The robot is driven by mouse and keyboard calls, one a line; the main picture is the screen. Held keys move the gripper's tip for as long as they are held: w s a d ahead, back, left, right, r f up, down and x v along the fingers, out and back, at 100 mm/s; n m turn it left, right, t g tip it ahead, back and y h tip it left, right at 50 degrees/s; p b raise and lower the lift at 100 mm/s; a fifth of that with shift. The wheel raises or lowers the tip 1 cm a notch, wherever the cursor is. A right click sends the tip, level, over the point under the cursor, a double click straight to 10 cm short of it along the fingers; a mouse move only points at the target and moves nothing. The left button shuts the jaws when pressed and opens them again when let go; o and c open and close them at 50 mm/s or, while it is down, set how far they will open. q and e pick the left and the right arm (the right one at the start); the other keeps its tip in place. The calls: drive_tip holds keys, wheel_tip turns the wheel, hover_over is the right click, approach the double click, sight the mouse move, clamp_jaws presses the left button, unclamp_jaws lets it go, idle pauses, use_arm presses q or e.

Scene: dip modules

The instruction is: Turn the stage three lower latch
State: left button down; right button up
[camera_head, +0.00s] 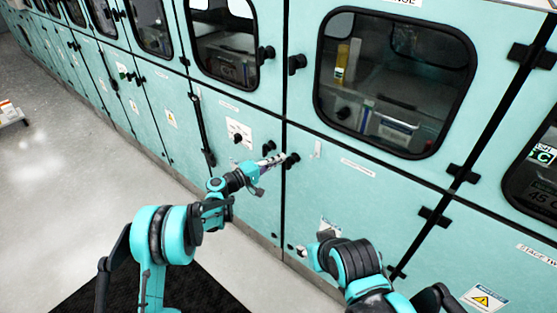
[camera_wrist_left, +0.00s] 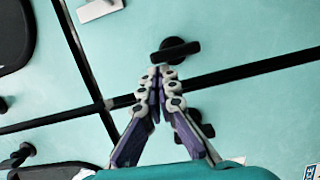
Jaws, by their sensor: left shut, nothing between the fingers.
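My left gripper (camera_head: 272,161) is shut and empty in front of the teal cabinet front. Its fingertips point at a black latch (camera_head: 292,159) beside the vertical seam between two doors. In the left wrist view the shut fingers (camera_wrist_left: 157,75) end just short of a black latch (camera_wrist_left: 178,50) with a bar-like handle; I cannot tell whether they touch it. Another black latch (camera_wrist_left: 194,125) is partly hidden behind the fingers. No label I can read marks either as stage three. My right arm shows at the lower middle of the head view, but its gripper is not clearly visible.
Upper doors have dark windows (camera_head: 395,80) and black latches (camera_head: 297,64). A black handle bar (camera_head: 203,130) and a white label with a dark knob (camera_head: 238,138) are left of my gripper.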

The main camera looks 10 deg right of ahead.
sight(287, 162)
use_arm(q)
drive_tip(key=shift+s+d+r+m, duration=0.2)
drive_tip(key=shift+m, duration=0.7)
drive_tip(key=s+m+y, duration=0.1)
drive_tip(key=m, duration=0.2)
drive_tip(key=d+m+y, duration=0.1)
drive_tip(key=m, duration=0.2)
drive_tip(key=s+d+m+t+y, duration=0.1)
drive_tip(key=m, duration=0.2)
drive_tip(key=shift+s+r, duration=0.3)
drive_tip(key=m, duration=0.2)
drive_tip(key=t+y+b, duration=0.1)
drive_tip(key=shift+s+d+f+m, duration=0.25)
drive_tip(key=shift+s+m, duration=0.1)
drive_tip(key=shift+m, duration=0.05)
drive_tip(key=shift+s+d+f, duration=0.1)
idle(0.3)
